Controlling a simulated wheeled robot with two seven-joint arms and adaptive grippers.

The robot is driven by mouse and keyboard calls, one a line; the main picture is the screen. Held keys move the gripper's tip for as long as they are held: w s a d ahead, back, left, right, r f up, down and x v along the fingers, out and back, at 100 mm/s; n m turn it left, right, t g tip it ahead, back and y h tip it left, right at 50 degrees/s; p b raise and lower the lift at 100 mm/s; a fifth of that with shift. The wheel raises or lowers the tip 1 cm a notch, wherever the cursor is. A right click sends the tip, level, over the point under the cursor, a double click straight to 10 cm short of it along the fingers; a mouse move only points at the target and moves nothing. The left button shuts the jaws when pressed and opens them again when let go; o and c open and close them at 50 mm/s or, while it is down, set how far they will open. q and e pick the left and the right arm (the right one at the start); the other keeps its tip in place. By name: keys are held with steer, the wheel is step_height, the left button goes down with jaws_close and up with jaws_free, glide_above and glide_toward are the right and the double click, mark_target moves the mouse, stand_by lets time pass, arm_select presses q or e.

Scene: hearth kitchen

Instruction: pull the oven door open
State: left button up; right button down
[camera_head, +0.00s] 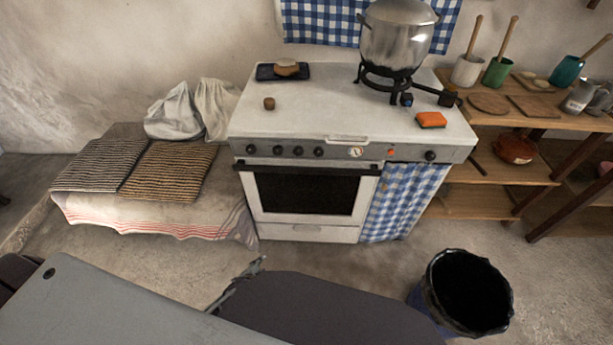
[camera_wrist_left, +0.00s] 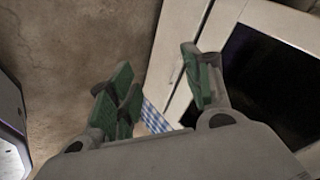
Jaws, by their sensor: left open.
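The white oven door (camera_head: 262,207) with its dark window is shut in the front of the stove. Its dark bar handle (camera_head: 308,170) runs along the door's top edge, below the knobs. My left gripper (camera_head: 240,284) is low in front of the stove, apart from the door, and partly hidden by my own arm in the head view. In the left wrist view, its green-padded fingers (camera_wrist_left: 158,88) are spread with nothing between them. The oven door (camera_wrist_left: 218,28) and its dark window are at the right there; the handle cannot be made out. My right gripper is not in view.
A black-lined bin (camera_head: 425,290) stands on the floor at the right. A cloth-covered bench (camera_head: 150,210) is left of the stove. A blue checked curtain (camera_head: 402,200) hangs right of the door. A large pot (camera_head: 397,35) stands on the stove top. The floor before the door looks clear.

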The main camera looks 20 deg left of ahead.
arm_select(q)
steer(key=w+d+r+m+t+b, duration=0.3)
steer(key=w+r+m+t+b, duration=0.25)
steer(key=w+r, duration=0.8)
steer(key=w+d+r+m+t+h+b, duration=0.1)
steer(key=d+r+m+t+b, duration=0.1)
steer(key=r, duration=0.6)
steer(key=w+d+r+m+t+h+b, duration=0.1)
steer(key=w+d+r+m+h+b, duration=0.1)
steer(key=r, duration=0.7)
steer(key=shift+d+r+m+t+b, duration=0.15)
steer(key=shift+d+m+t+b, duration=0.2)
steer(key=shift+b, duration=0.55)
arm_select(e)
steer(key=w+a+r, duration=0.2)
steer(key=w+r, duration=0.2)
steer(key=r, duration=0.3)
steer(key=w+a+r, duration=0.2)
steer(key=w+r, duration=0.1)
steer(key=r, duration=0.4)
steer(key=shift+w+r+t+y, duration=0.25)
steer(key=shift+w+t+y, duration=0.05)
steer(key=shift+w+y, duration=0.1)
arm_select(q)
steer(key=shift+w, duration=0.25)
